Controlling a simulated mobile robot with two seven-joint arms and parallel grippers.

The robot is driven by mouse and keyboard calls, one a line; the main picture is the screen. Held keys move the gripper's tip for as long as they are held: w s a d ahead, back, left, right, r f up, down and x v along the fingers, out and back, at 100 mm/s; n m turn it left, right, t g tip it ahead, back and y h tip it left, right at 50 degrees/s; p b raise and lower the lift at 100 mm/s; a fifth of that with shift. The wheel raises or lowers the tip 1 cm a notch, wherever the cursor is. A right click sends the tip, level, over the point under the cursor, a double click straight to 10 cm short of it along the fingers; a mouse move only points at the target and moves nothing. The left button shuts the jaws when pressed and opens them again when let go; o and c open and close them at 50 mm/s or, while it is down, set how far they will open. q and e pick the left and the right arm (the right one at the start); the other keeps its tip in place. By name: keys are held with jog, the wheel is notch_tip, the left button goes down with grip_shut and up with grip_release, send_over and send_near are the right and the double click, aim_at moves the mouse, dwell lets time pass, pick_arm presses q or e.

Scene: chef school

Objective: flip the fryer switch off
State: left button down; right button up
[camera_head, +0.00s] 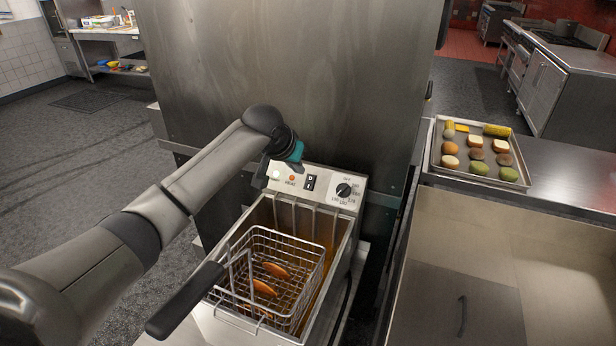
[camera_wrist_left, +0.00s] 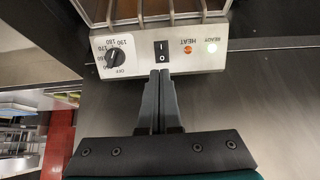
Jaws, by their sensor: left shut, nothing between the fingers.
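The fryer (camera_head: 345,225) stands in the middle of the head view, with a pale control panel at its back. The black fryer switch (camera_head: 310,182) sits on that panel between the indicator lights and the dial. In the wrist view the panel appears upside down, and the switch (camera_wrist_left: 161,50) shows its I and O marks. I cannot tell which side is pressed. My left gripper (camera_wrist_left: 159,73) is shut and empty, its fingertips right by the O end of the switch; contact is unclear. In the head view its wrist hangs over the panel's upper left. My right gripper is not in view.
A wire basket (camera_head: 255,262) with brown food and a black handle (camera_head: 186,300) sits in the fryer. The orange heat light (camera_wrist_left: 187,49) and pale green ready light (camera_wrist_left: 212,48) look lit. A steel wall rises behind. A food tray (camera_head: 436,160) lies on the right counter.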

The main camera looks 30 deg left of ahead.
aim_at(311, 179)
pick_arm(q)
jog(key=shift+w+r+b+x, duration=0.15)
jog(key=shift+b+x, duration=0.2)
jog(key=shift+x, duration=1.3)
jog(key=shift+w+r+b+x, duration=0.15)
jog(key=shift+b+x, duration=0.2)
jog(key=shift+x, duration=1.25)
jog(key=shift+w+r+b+x, duration=0.15)
jog(key=shift+b+x, duration=0.2)
jog(key=shift+x, duration=1.3)
jog(key=shift+f, duration=0.1)
jog(key=shift+w, duration=0.1)
